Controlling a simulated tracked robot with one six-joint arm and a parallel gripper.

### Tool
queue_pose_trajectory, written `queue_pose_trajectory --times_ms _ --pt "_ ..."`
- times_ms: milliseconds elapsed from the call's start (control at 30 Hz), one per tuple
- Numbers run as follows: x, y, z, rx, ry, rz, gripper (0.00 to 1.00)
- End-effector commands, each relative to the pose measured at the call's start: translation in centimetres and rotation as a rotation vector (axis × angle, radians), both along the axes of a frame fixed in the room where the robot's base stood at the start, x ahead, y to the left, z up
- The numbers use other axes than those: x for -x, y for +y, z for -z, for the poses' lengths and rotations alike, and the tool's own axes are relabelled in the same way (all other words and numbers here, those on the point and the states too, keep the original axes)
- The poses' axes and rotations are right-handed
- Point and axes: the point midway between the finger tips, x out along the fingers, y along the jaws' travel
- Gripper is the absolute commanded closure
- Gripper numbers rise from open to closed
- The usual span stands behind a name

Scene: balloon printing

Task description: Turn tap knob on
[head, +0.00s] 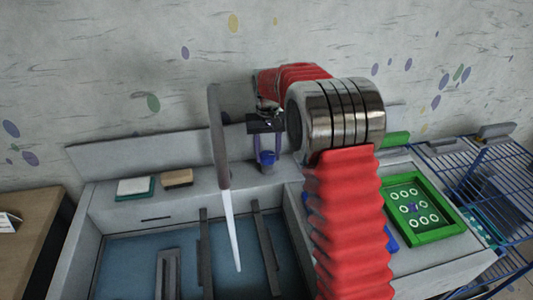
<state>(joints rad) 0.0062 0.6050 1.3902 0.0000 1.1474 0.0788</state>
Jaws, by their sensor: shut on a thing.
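The tap (219,135) is a tall grey spout standing over the sink (140,265). A white, tapering stream (231,230) runs from its lower end down into the basin. A small blue tap knob (267,158) sits on the ledge behind the sink, right of the spout. My gripper (267,150) points down at the knob, with a finger on each side, and is shut on it. My red-sleeved arm hides part of the area to the right.
A green-and-white sponge (136,187) and a brown block (177,179) lie on the ledge at left. A green tray (420,208) with white rings lies on the right counter. A blue wire rack (480,165) stands farther right, and a wooden table (32,235) at far left.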

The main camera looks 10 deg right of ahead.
Motion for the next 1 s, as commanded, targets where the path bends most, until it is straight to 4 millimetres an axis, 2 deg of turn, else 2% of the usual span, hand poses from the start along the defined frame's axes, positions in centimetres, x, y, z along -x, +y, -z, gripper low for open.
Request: queue_pose_trajectory --times_ms 200,433,1000 --pt "-0.18 0.01 -0.14 -0.001 -0.007 -0.178 0.82" --pt "-0.20 0.00 -0.16 0.000 -0.007 -0.306 0.82" --pt "-0.22 0.02 -0.18 0.001 -0.008 -0.364 0.82"
